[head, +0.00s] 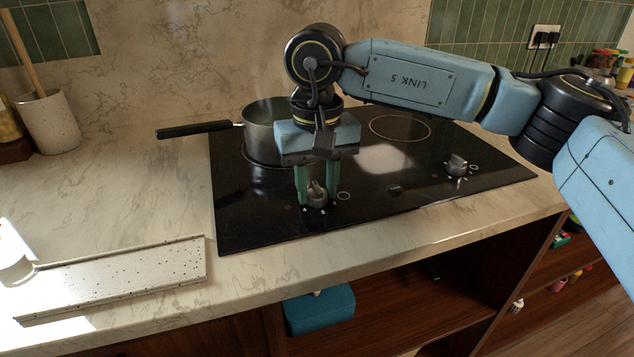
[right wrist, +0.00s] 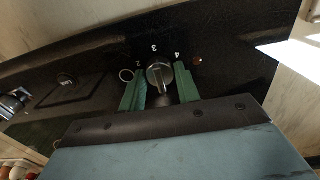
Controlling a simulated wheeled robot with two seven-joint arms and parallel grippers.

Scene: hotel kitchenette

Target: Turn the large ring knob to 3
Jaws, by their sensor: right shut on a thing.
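The large ring knob (head: 317,195) is a grey metal knob at the front left of the black hob, with a white printed ring on the glass beside it. My right gripper (head: 317,190) points down over it, its two green fingers shut on either side of the knob. In the right wrist view the knob (right wrist: 159,76) sits between the fingertips (right wrist: 160,84). White numbers 2, 3 and 4 show around its far side. I cannot tell which number the knob points to. My left gripper is not in view.
A second knob (head: 456,164) with a smaller ring stands at the hob's right. A steel pot (head: 258,130) sits on the back left of the hob (head: 240,222), close behind my gripper, its black handle pointing left. A speckled board (head: 120,280) lies on the counter at left.

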